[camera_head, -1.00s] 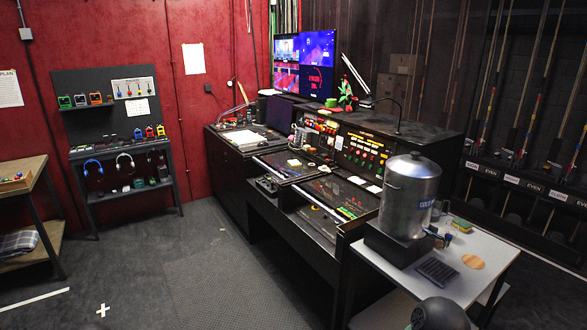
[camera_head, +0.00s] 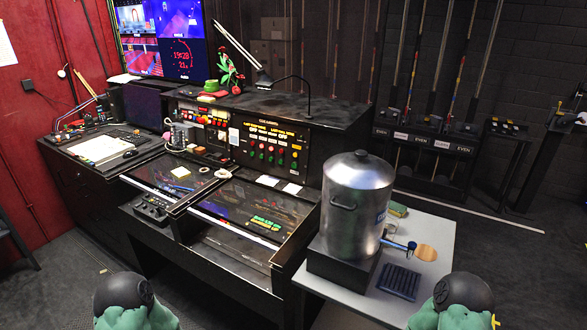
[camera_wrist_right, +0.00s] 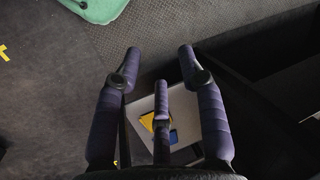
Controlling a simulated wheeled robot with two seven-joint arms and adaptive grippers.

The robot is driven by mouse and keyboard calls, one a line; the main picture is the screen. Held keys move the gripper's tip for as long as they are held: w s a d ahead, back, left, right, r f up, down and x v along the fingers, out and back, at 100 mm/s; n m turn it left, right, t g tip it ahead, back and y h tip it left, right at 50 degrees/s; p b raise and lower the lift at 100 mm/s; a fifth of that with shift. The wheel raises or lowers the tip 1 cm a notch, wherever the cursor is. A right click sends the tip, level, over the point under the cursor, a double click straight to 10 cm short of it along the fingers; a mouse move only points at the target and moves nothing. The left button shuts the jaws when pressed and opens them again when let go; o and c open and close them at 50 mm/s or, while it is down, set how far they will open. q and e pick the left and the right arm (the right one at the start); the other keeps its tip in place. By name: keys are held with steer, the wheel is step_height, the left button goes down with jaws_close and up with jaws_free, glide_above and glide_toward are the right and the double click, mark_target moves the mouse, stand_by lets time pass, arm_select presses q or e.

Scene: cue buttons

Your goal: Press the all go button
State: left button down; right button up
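The black control desk (camera_head: 130,225) stands ahead in the head view. Its upright cue panel (camera_head: 268,143) carries rows of small lit yellow, red and green buttons, and more red and yellow lights show on a section (camera_head: 205,115) to its left. The labels are too small to read, so I cannot tell which is the all go button. My right gripper (camera_wrist_right: 157,58) is open and empty in the right wrist view, with its fingers spread above the floor and a small table. Neither gripper's fingers show in the head view; only green and black parts of my arms show at the bottom edge.
A large metal urn (camera_head: 352,205) stands on a black base on the grey side table (camera_head: 432,232), right of the desk. Floor at the lower left is clear.

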steer(key=shift+s, duration=0.1)
steer(key=shift+c, duration=0.3)
jaws_close()
stand_by(0.9)
